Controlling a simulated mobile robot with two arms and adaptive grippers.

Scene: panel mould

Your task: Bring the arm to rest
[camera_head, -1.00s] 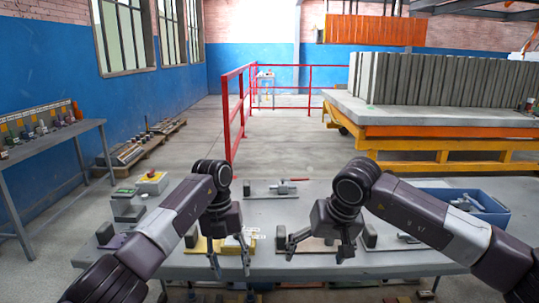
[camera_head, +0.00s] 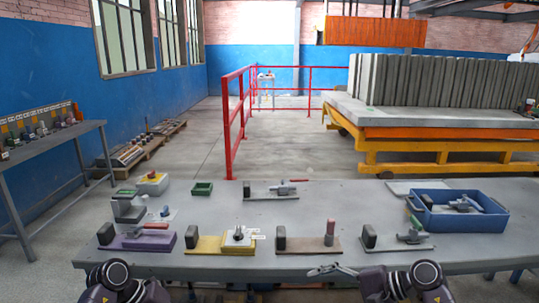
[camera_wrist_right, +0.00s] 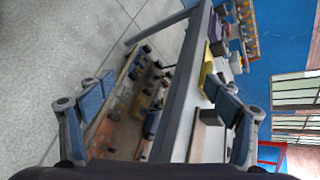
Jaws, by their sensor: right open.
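My right arm is folded low at the front edge of the grey table (camera_head: 340,200), in the head view's lower right. Its gripper (camera_head: 332,269) points left, partly cut off behind the arm. In the right wrist view the right gripper (camera_wrist_right: 160,105) has its two fingers wide apart with nothing between them. The table edge and a low shelf show beyond them. My left arm shows only as dark joints at the bottom left; its gripper is out of view.
On the table are a purple block (camera_head: 137,241), a yellow plate (camera_head: 208,246), several clamp fixtures, a small green tray (camera_head: 202,188) and a blue bin (camera_head: 484,221). A shelf with loose parts (camera_wrist_right: 133,105) sits under the table. A red railing (camera_head: 229,125) stands behind.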

